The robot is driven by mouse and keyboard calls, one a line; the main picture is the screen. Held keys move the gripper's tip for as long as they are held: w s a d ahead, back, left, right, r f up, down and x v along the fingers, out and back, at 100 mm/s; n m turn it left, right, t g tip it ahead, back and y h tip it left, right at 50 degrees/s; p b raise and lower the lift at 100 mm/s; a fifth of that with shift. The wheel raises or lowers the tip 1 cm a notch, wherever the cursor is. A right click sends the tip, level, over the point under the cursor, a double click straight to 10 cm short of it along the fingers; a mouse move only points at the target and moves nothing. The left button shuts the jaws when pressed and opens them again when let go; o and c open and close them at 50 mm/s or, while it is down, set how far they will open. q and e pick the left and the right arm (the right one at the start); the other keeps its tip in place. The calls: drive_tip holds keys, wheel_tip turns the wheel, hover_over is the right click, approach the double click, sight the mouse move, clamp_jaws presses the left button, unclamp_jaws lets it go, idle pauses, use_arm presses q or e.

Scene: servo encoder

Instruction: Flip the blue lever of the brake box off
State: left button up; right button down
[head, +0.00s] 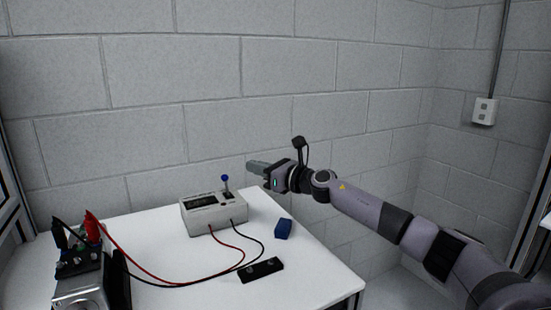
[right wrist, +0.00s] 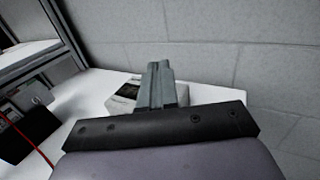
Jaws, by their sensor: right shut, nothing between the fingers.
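The brake box (head: 203,215) is a pale grey box with a dark panel on top, standing on the white table. Its blue-knobbed lever (head: 225,180) stands close to upright at the box's back right. In the head view my right gripper (head: 257,167) is shut and empty, to the right of the lever and a little higher, apart from it. In the right wrist view the shut fingers (right wrist: 160,72) point ahead, with part of the brake box (right wrist: 124,96) showing behind them; the lever is hidden there. My left gripper is not in view.
Red and black cables run from the box to a device (head: 85,270) at the front left. A blue block (head: 283,228) and a black bar (head: 261,270) lie on the white table (head: 315,272). A block wall (head: 200,60) stands close behind the table.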

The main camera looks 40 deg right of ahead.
drive_tip(key=s+d+r, duration=0.1)
drive_tip(key=s+r, duration=0.2)
drive_tip(key=s, duration=0.2)
drive_tip(key=shift+d+r+b, duration=0.25)
drive_tip(key=shift+d+b, duration=0.1)
drive_tip(key=shift+b, duration=0.1)
idle(0.3)
